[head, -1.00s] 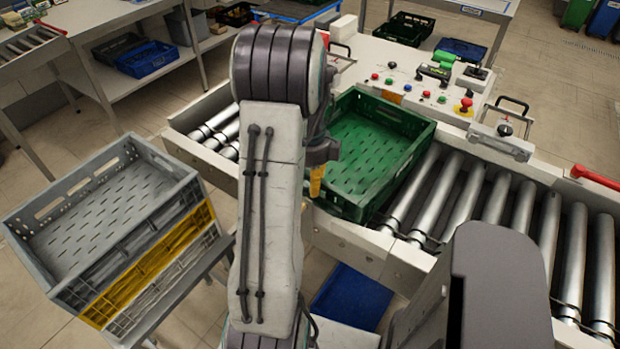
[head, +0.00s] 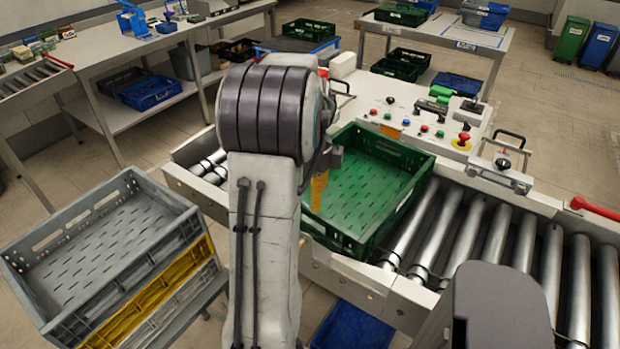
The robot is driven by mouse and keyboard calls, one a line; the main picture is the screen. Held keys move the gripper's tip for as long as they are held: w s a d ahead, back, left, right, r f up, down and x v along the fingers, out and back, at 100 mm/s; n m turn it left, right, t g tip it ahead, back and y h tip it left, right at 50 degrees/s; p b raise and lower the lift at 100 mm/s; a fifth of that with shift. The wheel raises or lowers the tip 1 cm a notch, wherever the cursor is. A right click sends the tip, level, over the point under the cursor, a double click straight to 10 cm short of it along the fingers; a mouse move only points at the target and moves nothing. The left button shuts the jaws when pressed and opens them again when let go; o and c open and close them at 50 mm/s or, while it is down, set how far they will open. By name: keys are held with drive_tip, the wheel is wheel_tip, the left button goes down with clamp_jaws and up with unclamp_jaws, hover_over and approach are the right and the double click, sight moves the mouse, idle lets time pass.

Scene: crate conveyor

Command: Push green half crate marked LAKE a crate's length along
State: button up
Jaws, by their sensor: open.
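The green half crate (head: 368,190) sits upright and empty on the conveyor rollers, below the control panel. I cannot read any LAKE marking on it. My arm stands in front of the crate's left end and hides part of it. My gripper (head: 325,172) is mostly hidden behind the arm's rounded joint. Only a dark part and a yellow piece show against the crate's left side. Whether it touches the crate cannot be told.
Bare rollers (head: 467,235) run to the right of the crate, and a few show at its left. A control panel (head: 400,110) with buttons lies along the far side. Stacked grey and yellow crates (head: 180,275) stand at left. A blue crate (head: 352,328) is below the conveyor.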

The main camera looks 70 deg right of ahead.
drive_tip(key=shift+r, duration=2.35)
